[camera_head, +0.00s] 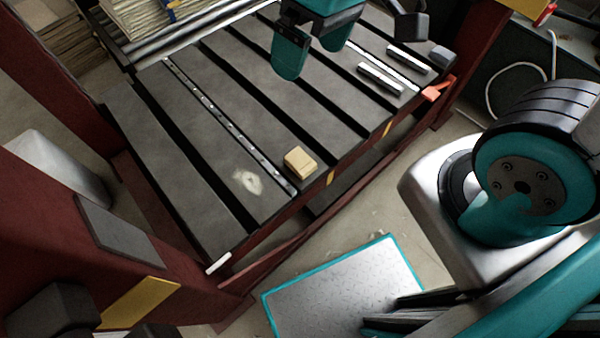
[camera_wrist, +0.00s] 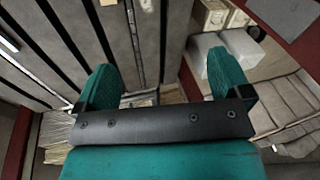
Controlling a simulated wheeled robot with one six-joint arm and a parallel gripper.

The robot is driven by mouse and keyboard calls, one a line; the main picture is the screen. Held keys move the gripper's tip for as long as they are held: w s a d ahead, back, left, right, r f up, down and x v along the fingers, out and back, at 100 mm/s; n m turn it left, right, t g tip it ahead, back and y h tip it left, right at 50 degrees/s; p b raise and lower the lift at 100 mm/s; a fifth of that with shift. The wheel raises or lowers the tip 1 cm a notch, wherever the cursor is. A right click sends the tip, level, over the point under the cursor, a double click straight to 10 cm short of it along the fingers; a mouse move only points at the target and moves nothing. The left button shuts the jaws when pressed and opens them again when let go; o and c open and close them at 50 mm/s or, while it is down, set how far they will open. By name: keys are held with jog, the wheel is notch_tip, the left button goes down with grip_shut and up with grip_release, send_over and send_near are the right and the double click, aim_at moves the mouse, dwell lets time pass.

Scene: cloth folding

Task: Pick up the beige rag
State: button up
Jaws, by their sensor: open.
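The beige rag (camera_head: 300,160) is a small, folded, block-like bundle. It lies on the dark slatted table (camera_head: 215,75) close to its front edge, right of the perforated metal strip. In the wrist view a sliver of the rag (camera_wrist: 108,2) shows at the top edge, mostly cut off. My gripper (camera_head: 312,58) has teal fingers and is above the back part of the table, well behind the rag and apart from it. In the wrist view my gripper (camera_wrist: 165,80) has its fingers wide apart with nothing held between them.
A pale stain (camera_head: 247,182) marks the slat left of the rag. Two metal bars (camera_head: 408,58) lie at the table's right. Stacked cardboard (camera_head: 135,15) is at the back left. Dark red frame posts (camera_head: 65,85) flank the table. The slats around the rag are clear.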

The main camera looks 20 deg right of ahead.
jog(key=w+d+f+m+h+b, duration=0.1)
jog(key=w+f+b, duration=0.4)
jog(key=f, duration=0.6)
jog(key=w+d+f+h+b, duration=0.1)
jog(key=w+d+f+b, duration=0.1)
jog(key=f+b, duration=0.6)
jog(key=w+d+f+m+h+b, duration=0.1)
jog(key=w+f+b, duration=0.3)
jog(key=f, duration=0.9)
jog(key=b, duration=0.4)
send_over(300, 160)
jog(key=f, duration=1.1)
jog(key=shift+s+d+f, duration=0.15)
jog(key=shift+s+d, duration=0.05)
jog(key=shift+d, duration=0.1)
jog(key=shift+w+a+f+b, duration=0.1)
jog(key=shift+f+b, duration=0.75)
jog(key=shift+f, duration=0.7)
jog(key=shift+w+a+f+b, duration=0.1)
jog(key=shift+f+b, duration=0.7)
jog(key=shift+f, duration=0.7)
jog(key=shift+r, duration=0.1)
jog(key=shift+c, duration=0.3)
jog(key=c, duration=1)
notch_tip(300, 160, up, 20)
jog(key=p, duration=0.7)
jog(key=shift+p, duration=0.4)
